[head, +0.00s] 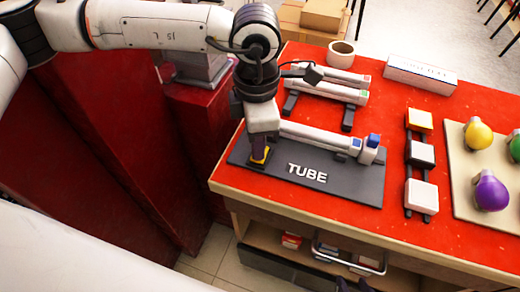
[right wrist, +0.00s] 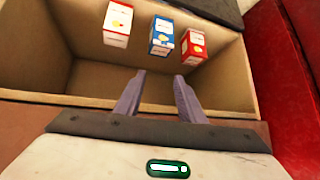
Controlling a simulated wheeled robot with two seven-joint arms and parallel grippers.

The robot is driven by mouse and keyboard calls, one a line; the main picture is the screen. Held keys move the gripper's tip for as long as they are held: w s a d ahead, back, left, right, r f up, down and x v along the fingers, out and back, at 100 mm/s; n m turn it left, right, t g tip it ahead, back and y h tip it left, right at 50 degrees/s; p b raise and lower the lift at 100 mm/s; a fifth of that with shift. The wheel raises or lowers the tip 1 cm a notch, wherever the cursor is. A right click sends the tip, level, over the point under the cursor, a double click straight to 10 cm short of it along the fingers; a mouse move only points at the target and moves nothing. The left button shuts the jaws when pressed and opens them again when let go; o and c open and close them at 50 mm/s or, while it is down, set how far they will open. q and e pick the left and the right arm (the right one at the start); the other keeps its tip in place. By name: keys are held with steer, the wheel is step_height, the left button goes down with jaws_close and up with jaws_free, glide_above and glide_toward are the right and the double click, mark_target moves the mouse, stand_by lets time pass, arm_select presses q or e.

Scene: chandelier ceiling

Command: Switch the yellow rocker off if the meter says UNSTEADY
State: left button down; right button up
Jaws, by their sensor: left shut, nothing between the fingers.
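The yellow rocker (head: 261,156) sits at the left end of the dark grey board (head: 340,190) marked TUBE. My left gripper (head: 259,143) is shut and empty, pointing down right at the rocker and partly covering it; I cannot tell whether it touches or which way the rocker is tipped. A white tube (head: 310,135) lies along the back of the board, with a blue-topped block (head: 372,148) at its right end. I cannot make out a meter or the word UNSTEADY. My right gripper (right wrist: 161,78) is open and empty, in front of a wooden shelf.
Spare tubes (head: 330,85) on a rack, a tape roll (head: 341,54) and a white box (head: 421,74) stand behind. Switch blocks (head: 420,155) and a bulb board (head: 462,195) are at right. Small cartons (right wrist: 162,36) sit in the shelf (right wrist: 60,85).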

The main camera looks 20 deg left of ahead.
arm_select(q)
steer(key=shift+s+f, duration=0.2)
steer(key=shift+f, duration=0.1)
step_height(320, 180, up, 7)
steer(key=p, duration=0.3)
steer(key=shift+w, duration=0.1)
stand_by(0.6)
